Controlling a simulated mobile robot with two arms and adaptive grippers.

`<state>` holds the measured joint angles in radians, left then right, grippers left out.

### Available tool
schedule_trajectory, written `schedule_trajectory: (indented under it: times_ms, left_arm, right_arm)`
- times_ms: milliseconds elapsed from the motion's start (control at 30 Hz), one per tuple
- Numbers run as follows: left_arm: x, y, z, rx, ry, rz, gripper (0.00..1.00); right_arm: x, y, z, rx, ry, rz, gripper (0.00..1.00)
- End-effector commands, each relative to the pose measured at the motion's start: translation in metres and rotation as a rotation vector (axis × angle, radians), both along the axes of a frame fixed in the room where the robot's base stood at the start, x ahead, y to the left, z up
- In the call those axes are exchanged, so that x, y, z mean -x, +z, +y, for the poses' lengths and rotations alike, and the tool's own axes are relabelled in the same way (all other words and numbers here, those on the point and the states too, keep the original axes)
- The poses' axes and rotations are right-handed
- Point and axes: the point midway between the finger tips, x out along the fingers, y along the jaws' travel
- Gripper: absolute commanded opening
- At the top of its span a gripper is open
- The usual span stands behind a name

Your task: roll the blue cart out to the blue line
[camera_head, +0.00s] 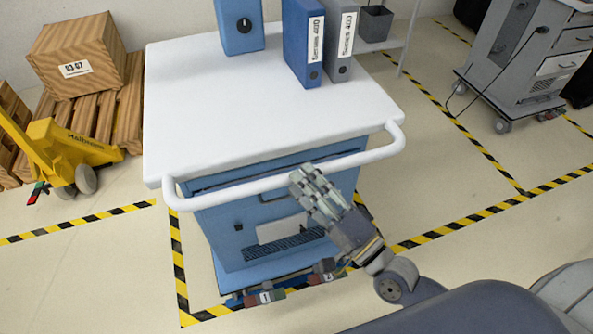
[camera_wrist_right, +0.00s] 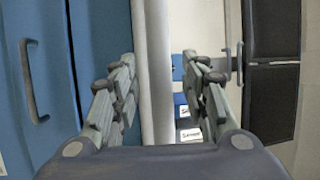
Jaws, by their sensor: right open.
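The blue cart (camera_head: 225,222) stands in front of me, with a white top (camera_head: 215,110) and a white push handle (camera_head: 235,188) along its near side. My right gripper (camera_head: 308,181) is at the handle, right of its middle, with its fingers open. In the right wrist view, the white handle bar (camera_wrist_right: 157,95) runs between the two open fingers, and I cannot tell whether they touch it. Two pedals, labelled 1 (camera_head: 266,297) and 2 (camera_head: 326,275), show low at the cart's near side. My left gripper is not in view. I see no clear blue line.
Yellow-black floor tape (camera_head: 180,265) surrounds the cart. A yellow pallet truck (camera_head: 65,150) and wooden crate (camera_head: 75,55) are left; a grey cart (camera_head: 520,60) is far right. Open floor lies right.

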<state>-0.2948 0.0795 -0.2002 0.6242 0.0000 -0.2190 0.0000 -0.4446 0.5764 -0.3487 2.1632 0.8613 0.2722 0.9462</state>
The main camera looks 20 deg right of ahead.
Motion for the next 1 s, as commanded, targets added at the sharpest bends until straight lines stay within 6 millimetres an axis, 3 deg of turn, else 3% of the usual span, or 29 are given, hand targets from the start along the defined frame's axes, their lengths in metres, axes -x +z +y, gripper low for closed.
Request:
schedule_trajectory:
  times_ms: [233,600,800,1000]
  left_arm:
    - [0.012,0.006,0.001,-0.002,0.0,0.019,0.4]
    - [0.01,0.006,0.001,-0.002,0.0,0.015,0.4]
    - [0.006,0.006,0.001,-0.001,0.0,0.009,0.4]
    - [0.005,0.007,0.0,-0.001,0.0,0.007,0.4]
  right_arm:
    - [-0.023,0.006,0.011,-0.001,-0.001,-0.001,0.41]
    - [-0.026,0.005,0.012,0.001,0.001,0.0,0.41]
    - [-0.026,0.005,0.012,0.001,0.0,0.0,0.0]
    - [-0.027,0.005,0.012,0.001,0.0,0.0,0.0]
